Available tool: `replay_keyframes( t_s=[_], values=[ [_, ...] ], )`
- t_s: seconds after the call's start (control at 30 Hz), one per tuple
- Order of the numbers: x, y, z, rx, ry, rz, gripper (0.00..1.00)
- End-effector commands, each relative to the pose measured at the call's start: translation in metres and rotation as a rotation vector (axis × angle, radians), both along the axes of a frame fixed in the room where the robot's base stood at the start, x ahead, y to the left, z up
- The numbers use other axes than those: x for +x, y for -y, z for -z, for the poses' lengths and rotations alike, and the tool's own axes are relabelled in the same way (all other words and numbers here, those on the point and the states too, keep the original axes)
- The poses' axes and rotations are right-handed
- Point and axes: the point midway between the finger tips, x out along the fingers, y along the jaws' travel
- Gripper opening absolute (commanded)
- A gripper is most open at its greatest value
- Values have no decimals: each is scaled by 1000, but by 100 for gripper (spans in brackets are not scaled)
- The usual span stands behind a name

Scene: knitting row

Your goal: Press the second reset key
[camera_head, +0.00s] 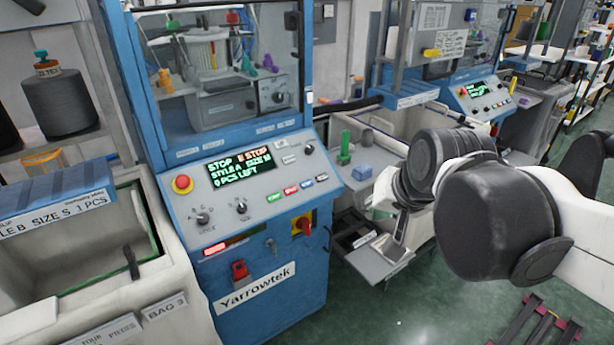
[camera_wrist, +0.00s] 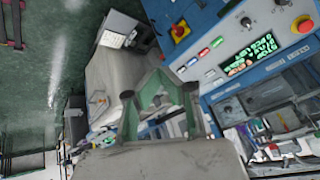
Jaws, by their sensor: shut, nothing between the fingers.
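The near blue knitting machine has a sloped grey panel (camera_head: 225,225) with a row of small keys: a green key (camera_head: 274,198), a red key (camera_head: 291,190), a blue key (camera_head: 307,183) and a white key (camera_head: 322,177). Their lettering is too small to read surely. The display (camera_head: 240,167) reads STOP, E STOP and 0 PCS LEFT. In the wrist view the red key (camera_wrist: 204,53) and green key (camera_wrist: 217,42) show to the right of my gripper (camera_wrist: 158,76). My gripper is shut and empty, apart from the panel. In the head view my arm's dark joints largely hide it.
A red emergency stop button (camera_head: 182,184) sits at the panel's left. A red and yellow rotary switch (camera_head: 302,225) is below the keys. A second blue machine with its own panel (camera_head: 484,97) stands further back. A pale bin (camera_head: 150,245) flanks the near machine.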

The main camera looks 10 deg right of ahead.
Motion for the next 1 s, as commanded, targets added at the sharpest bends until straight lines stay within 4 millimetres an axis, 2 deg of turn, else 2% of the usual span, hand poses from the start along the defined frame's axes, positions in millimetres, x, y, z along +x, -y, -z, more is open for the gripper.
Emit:
replay_keyframes(
  t_s=[0.03, 0.47, 0.73, 1.0],
  values=[
    [12, -1, -3, 23, -3, 20, 0],
    [106, -15, -5, 236, -40, 206, 0],
    [166, -23, 7, 368, -71, 320, 0],
    [224, -30, 30, 498, -107, 436, 0]
  ],
)
